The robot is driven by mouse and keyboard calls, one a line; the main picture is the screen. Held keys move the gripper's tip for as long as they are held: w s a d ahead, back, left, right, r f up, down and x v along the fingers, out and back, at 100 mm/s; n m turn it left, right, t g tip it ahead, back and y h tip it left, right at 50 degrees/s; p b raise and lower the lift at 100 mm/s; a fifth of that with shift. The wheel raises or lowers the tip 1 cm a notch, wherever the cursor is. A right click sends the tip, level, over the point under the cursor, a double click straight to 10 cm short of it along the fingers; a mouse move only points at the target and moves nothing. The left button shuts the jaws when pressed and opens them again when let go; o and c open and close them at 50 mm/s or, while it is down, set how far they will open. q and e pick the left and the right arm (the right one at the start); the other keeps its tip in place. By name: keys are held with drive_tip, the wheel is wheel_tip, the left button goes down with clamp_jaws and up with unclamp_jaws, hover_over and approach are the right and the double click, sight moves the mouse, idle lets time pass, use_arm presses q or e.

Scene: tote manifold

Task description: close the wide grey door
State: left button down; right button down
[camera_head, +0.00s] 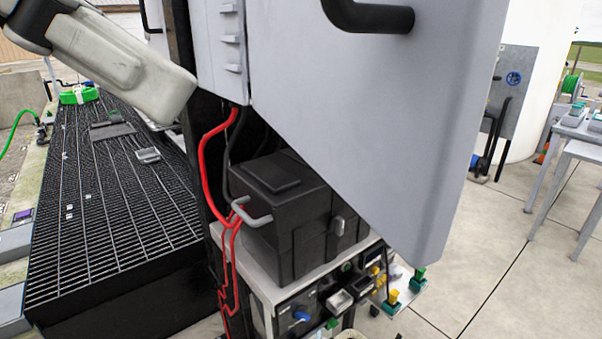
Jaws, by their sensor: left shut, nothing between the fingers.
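The wide grey door (365,130) fills the upper middle of the view. It stands swung out at an angle over the floor on the right, with its top cut off. A black bar handle (372,16) is on its face near the top edge of the view. My left gripper (178,98), at the end of the pale arm from the upper left, is shut and empty. It is left of the door with a visible gap; its fingers are hard to make out. My right gripper is not in view.
A black case (285,222) with a grey handle sits on a shelf below the door. Red cables (207,165) hang left of it. A black grating (105,200) lies left.

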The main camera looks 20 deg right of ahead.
use_arm(q)
drive_tip(key=a+t+y, duration=0.1)
drive_tip(key=a+t, duration=0.1)
drive_tip(key=b, duration=0.1)
approach(367, 207)
wheel_tip(367, 207, down, 3)
drive_tip(key=d, duration=0.2)
drive_tip(key=shift+w+d+f, duration=0.1)
drive_tip(key=shift+d, duration=0.4)
